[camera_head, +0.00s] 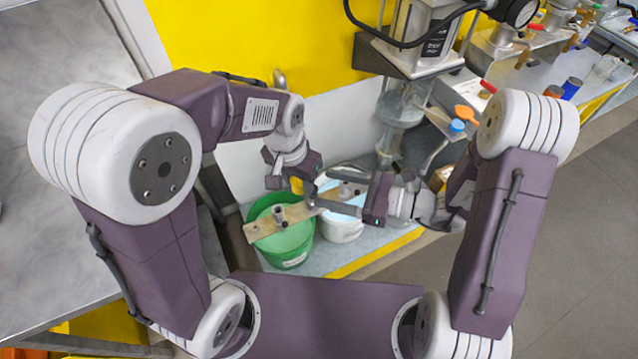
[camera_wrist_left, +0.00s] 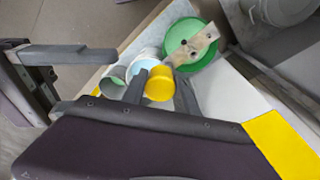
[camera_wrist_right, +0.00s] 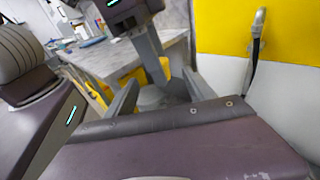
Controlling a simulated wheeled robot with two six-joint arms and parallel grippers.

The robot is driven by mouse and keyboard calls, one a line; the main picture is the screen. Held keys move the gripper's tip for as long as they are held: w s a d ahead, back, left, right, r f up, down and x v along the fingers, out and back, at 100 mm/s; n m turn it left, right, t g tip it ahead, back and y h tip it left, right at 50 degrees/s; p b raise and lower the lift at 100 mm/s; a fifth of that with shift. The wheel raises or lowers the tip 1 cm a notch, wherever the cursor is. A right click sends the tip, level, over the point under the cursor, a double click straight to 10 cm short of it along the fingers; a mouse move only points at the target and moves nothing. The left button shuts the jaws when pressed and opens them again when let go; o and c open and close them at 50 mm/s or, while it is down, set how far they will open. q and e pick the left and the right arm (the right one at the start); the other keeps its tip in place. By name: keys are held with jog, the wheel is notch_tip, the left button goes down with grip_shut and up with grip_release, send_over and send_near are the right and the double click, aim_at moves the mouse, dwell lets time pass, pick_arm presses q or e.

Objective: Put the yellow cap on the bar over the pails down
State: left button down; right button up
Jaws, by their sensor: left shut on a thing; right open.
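The yellow cap (camera_wrist_left: 160,84) is between the fingers of my left gripper (camera_wrist_left: 159,78), which is shut on it in the left wrist view. The pale bar (camera_head: 262,226) lies across the green pail (camera_head: 290,247) and reaches toward the white pail (camera_head: 343,230). The bar also shows in the left wrist view (camera_wrist_left: 203,41), beyond the cap. My right gripper (camera_head: 325,192) is open and empty, close to the left gripper, with fingers pointing left over the bar. I cannot tell the cap's height above the bar.
A machine with a clear cylinder (camera_head: 402,105) stands behind the white pail. A bench with an orange cap (camera_head: 466,113) and a blue cap (camera_head: 457,126) is at the right. A grey table (camera_head: 60,60) fills the left. A yellow panel (camera_head: 260,35) stands behind.

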aim_at(297, 185)
jog(key=x, duration=1.1)
jog(key=shift+f, duration=0.15)
jog(key=c, duration=1.2)
pick_arm(q)
jog(key=c, duration=0.9)
grip_release()
pick_arm(e)
grip_shut()
pick_arm(q)
jog(key=shift+o, duration=0.2)
notch_tip(297, 185, up, 12)
jog(key=s, duration=0.2)
jog(key=a+f+n+y, duration=0.1)
jog(key=a+f+n, duration=0.3)
jog(key=a+f, duration=0.65)
jog(key=s+d+f, duration=0.1)
jog(key=s+f, duration=0.4)
jog(key=f, duration=0.1)
jog(key=shift+s+f+n+h, duration=0.3)
jog(key=shift+n, duration=0.1)
pick_arm(e)
jog(key=shift+s, duration=0.1)
